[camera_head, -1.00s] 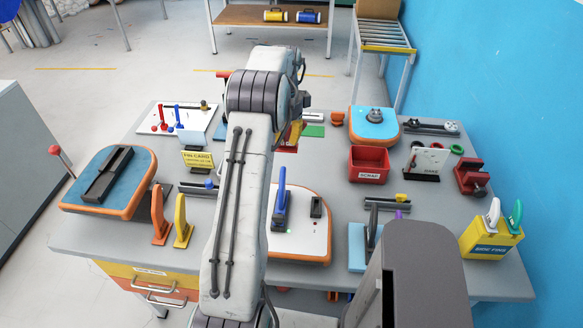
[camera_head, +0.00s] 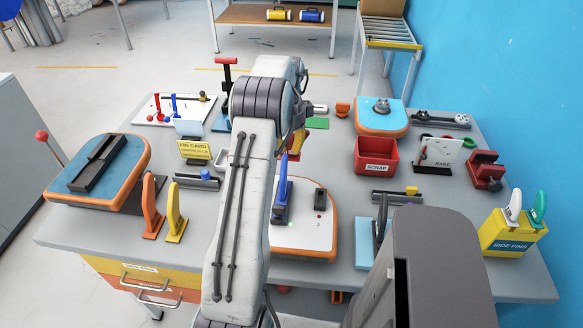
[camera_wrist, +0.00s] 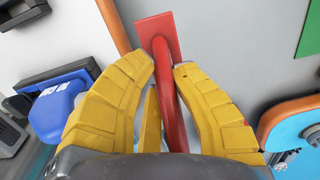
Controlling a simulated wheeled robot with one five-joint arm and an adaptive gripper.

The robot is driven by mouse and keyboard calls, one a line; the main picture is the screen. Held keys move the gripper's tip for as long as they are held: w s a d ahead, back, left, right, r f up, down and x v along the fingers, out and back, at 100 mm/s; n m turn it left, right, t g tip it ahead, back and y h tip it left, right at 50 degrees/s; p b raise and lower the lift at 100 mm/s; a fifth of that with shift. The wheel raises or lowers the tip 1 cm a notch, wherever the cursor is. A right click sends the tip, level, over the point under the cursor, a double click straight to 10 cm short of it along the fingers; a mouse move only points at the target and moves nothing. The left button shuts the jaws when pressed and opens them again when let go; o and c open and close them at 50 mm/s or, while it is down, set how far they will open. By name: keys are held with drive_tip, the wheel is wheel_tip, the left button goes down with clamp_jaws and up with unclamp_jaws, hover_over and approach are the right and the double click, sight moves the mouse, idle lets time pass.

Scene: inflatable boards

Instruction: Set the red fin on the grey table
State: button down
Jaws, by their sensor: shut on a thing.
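The red fin (camera_wrist: 170,95) is held between the yellow fingers of my gripper (camera_wrist: 166,66) in the wrist view. Its flat red base plate (camera_wrist: 160,33) points away from my gripper, over the bare grey table (camera_wrist: 225,45). I cannot tell whether the plate touches the table. In the head view my arm hides most of my gripper (camera_head: 299,142), and a little red shows below it, behind the blue fin (camera_head: 282,195). The grey table (camera_head: 345,205) fills the middle of the head view.
A white board with orange edge (camera_head: 300,238) holds the blue fin. A red scrap bin (camera_head: 376,156), a blue-orange board (camera_head: 381,118) and a green mat (camera_head: 317,123) lie right of my arm. Orange (camera_head: 152,205) and yellow fins (camera_head: 176,210) stand left. Bare table lies between board and bin.

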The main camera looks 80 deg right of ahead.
drive_tip(key=shift+f+p, duration=0.55)
drive_tip(key=shift+f, duration=3.7)
drive_tip(key=shift+f, duration=0.15)
drive_tip(key=c, duration=1.2)
unclamp_jaws()
drive_tip(key=shift+o, duration=0.2)
drive_tip(key=r+b, duration=0.1)
drive_tip(key=r, duration=1.1)
drive_tip(key=shift+a, duration=0.2)
drive_tip(key=shift+r, duration=0.15)
